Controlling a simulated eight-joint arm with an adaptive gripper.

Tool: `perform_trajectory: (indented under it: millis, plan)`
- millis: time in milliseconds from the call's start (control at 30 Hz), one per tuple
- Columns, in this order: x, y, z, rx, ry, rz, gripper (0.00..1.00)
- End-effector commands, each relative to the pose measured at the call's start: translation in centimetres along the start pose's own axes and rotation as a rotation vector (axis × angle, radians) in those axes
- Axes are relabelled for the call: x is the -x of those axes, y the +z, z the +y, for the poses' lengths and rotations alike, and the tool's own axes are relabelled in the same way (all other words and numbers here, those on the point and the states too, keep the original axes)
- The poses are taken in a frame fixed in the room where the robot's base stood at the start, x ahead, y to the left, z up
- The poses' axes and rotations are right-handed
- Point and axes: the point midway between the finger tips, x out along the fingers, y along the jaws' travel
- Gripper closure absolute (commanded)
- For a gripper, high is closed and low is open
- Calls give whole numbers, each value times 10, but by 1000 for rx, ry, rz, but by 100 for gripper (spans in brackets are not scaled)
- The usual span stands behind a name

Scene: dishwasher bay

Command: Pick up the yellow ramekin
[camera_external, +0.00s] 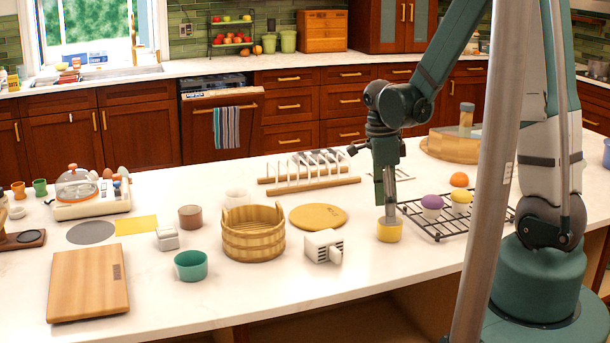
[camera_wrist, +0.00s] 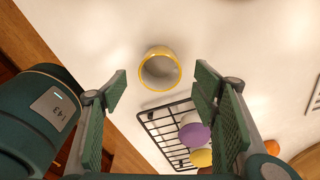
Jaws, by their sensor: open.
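The yellow ramekin (camera_external: 389,232) stands upright on the white counter, left of the black wire rack. In the wrist view the ramekin (camera_wrist: 160,68) shows from above, with a yellow rim and a pale, empty inside. My gripper (camera_external: 389,215) is above the ramekin in the external view, with its tip close to the rim. In the wrist view my gripper (camera_wrist: 160,88) has its two green-padded fingers spread wide. The ramekin lies ahead of the gap between them, and nothing is held. Whether a finger touches the rim cannot be told.
The black wire rack (camera_external: 446,235) beside the ramekin holds a purple-topped cup (camera_external: 432,203) and a yellow-topped cup (camera_external: 461,198). A white box-like appliance (camera_external: 323,247) and a wooden tub (camera_external: 253,240) stand to the left. The counter in front is clear.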

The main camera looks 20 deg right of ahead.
Motion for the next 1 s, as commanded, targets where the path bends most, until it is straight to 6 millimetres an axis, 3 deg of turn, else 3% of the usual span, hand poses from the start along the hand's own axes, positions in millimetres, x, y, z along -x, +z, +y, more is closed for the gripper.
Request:
perform_trajectory:
  millis: [467,1000]
  plan:
    - [-4,0,0,0,0,0,41]
    - [-45,-3,0,0,0,0,41]
